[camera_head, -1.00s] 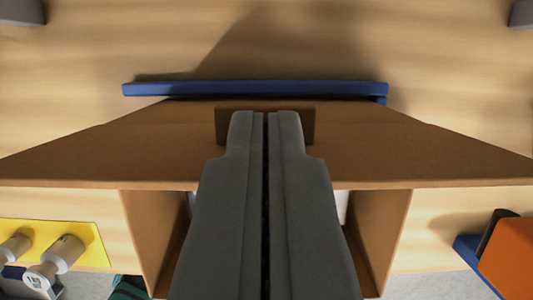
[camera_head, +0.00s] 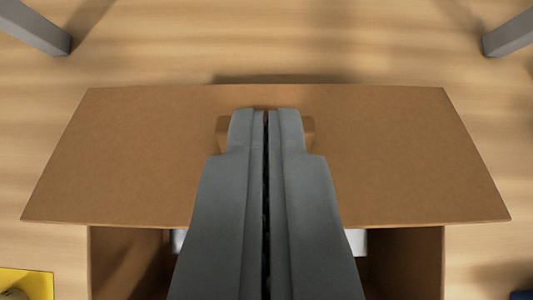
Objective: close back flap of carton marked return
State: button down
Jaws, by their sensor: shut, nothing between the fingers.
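A brown carton (camera_head: 120,260) stands open at the bottom of the view. A small brown tab or block (camera_head: 308,132) shows on both sides of the fingertips. I cannot tell whether the fingers touch the flap. No return mark is visible.
A white item (camera_head: 356,241) shows inside the carton. A yellow item (camera_head: 30,282) lies at the lower left. Grey posts (camera_head: 30,25) and (camera_head: 512,33) stand at the upper corners. The wooden table (camera_head: 270,50) beyond the flap is clear.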

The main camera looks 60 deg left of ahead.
jog(key=shift+s+d+f, duration=0.35)
jog(key=shift+d+f, duration=0.1)
jog(key=shift+d, duration=0.1)
jog(key=shift+d, duration=0.1)
dwell(0.4)
jog(key=v, duration=1.8)
jog(key=shift+s+d, duration=0.2)
jog(key=shift+d, duration=0.1)
jog(key=s+d+f+m+t+h, duration=0.3)
jog(key=s+d+m+t, duration=0.3)
jog(key=s, duration=0.5)
jog(key=s+d+f+m+t+h, duration=0.4)
jog(key=s+d+f+m+t, duration=0.1)
jog(key=s, duration=0.6)
jog(key=shift+s+d+f+m+t, duration=0.25)
jog(key=shift+d+f+m+t, duration=0.2)
jog(key=shift+d+t, duration=0.5)
jog(key=shift+w+a, duration=0.1)
